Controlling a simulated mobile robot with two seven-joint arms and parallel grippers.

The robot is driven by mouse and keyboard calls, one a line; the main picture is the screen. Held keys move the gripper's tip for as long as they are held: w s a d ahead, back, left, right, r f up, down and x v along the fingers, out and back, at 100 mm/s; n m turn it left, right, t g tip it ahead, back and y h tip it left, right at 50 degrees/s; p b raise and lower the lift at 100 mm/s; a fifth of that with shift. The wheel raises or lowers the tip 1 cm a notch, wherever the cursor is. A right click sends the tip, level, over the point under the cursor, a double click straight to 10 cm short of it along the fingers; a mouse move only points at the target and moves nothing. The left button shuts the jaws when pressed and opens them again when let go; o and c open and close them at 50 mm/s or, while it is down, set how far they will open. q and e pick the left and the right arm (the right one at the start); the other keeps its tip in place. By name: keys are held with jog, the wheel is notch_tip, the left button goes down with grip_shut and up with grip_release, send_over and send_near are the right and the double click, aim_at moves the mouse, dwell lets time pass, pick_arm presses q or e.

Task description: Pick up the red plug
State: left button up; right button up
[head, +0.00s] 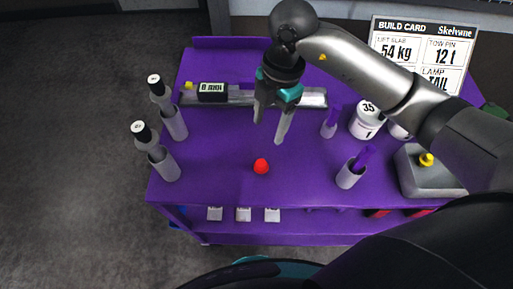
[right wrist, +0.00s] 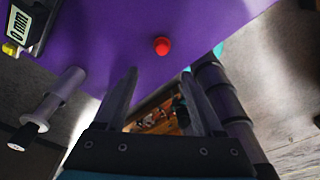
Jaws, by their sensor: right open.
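The red plug (head: 261,166) is a small rounded red piece on the purple tabletop (head: 225,150), near its front edge. It also shows in the right wrist view (right wrist: 162,46), beyond my fingertips and roughly centred between them. My right gripper (head: 269,131) is open and empty. Its fingers point down above the table, behind the plug in the head view and apart from it. It also shows in the right wrist view (right wrist: 160,73). My left gripper is not in view.
Two grey posts with black-and-white tops (head: 172,118) stand at the left. A gauge block (head: 212,92) lies on a metal rail at the back. Holders with purple handles (head: 349,177), a white tub (head: 367,120) and a grey casting (head: 420,178) stand right. Table around the plug is clear.

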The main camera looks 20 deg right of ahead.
send_near(261, 162)
jog(key=shift+s+a+f, duration=0.15)
jog(key=shift+s+f, duration=0.05)
jog(key=shift+f, duration=0.05)
jog(key=f, duration=0.4)
jog(key=shift+s+a, duration=0.1)
jog(key=shift+a, duration=0.15)
jog(key=shift+a+f, duration=0.1)
jog(key=shift+f, duration=0.3)
notch_tip(261, 162, down, 4)
jog(key=shift+s+a+f+b, duration=0.15)
jog(key=shift+a+f+b, duration=0.05)
jog(key=shift+b, duration=0.15)
jog(key=shift+f, duration=0.25)
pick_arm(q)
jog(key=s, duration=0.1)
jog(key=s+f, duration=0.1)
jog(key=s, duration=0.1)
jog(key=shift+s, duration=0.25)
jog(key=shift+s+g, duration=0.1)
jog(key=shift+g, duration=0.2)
pick_arm(e)
jog(key=shift+c, duration=0.4)
jog(key=shift+c, duration=0.7)
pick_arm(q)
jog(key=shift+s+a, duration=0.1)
pick_arm(e)
grip_shut()
